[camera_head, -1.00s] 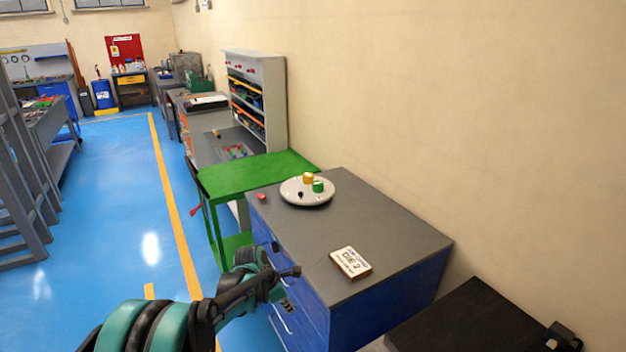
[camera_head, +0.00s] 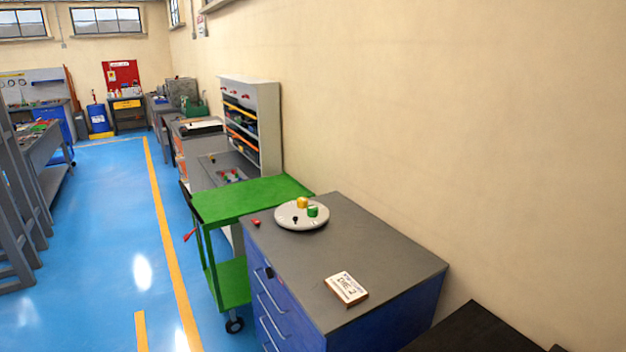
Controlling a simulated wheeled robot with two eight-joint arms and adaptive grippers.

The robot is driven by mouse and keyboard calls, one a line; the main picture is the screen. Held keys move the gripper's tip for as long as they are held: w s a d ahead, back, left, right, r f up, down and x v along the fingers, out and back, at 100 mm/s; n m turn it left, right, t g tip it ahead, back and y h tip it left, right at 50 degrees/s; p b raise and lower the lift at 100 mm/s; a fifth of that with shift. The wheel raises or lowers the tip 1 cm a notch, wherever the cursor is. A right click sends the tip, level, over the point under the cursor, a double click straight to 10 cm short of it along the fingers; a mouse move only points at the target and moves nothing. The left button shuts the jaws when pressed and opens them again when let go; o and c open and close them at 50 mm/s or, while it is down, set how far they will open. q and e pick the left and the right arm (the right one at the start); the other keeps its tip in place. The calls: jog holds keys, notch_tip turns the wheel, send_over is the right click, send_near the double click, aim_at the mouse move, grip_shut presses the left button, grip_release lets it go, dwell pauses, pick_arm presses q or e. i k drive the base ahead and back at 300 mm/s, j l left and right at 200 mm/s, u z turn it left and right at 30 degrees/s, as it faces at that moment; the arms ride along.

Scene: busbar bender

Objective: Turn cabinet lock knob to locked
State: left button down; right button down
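A blue drawer cabinet (camera_head: 359,331) with a grey top stands in the lower middle of the head view. Its drawer front faces left and carries several bar handles. A small dark part (camera_head: 269,272), possibly the lock knob, sits near the top of the drawer front; its turned position is too small to read. Neither of my grippers is in view.
On the cabinet top are a round white tray (camera_head: 288,222) with yellow and green pieces, a small red piece (camera_head: 256,223) and a "DIE 2" block (camera_head: 346,288). A green cart (camera_head: 236,201) stands behind.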

aim_at(270, 273)
jog(key=u, duration=0.85)
jog(key=i+j+u, duration=0.35)
jog(key=i, duration=0.3)
jog(key=i+u, duration=0.4)
jog(key=i, duration=2.75)
jog(key=i+z, duration=0.3)
jog(key=i, duration=0.25)
jog(key=i+j+z, duration=0.25)
jog(key=i, duration=0.25)
jog(key=i+j+z, duration=0.3)
jog(key=i, duration=0.2)
jog(key=z, duration=3.7)
